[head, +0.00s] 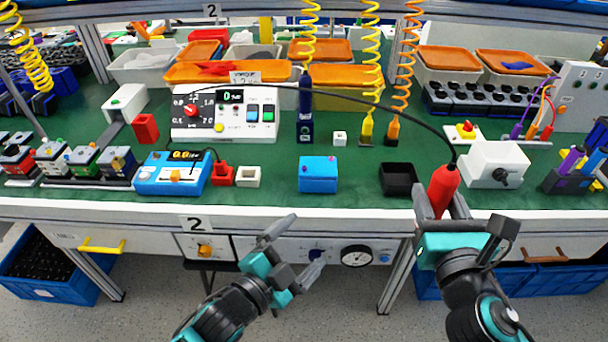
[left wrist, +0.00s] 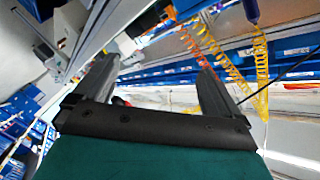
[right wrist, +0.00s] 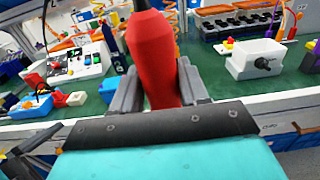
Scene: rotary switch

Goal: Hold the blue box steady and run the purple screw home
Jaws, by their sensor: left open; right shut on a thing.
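The blue box (head: 318,175) stands on the green bench top near the front edge, between a small white block and a black tray. A small purple spot on its top (head: 332,159) may be the purple screw; it is too small to be sure. My right gripper (head: 441,212) is shut on a red tool (head: 443,188) with a black cable, held upright by the bench's front edge. The red tool fills the middle of the right wrist view (right wrist: 152,55). My left gripper (head: 303,247) is open and empty, below and in front of the bench edge.
The black tray (head: 398,179) stands right of the blue box, and a white box with a dark knob (head: 495,165) is further right. Left are a small white block (head: 248,177), a red block (head: 222,174) and a blue meter (head: 173,173). Coiled hoses hang behind.

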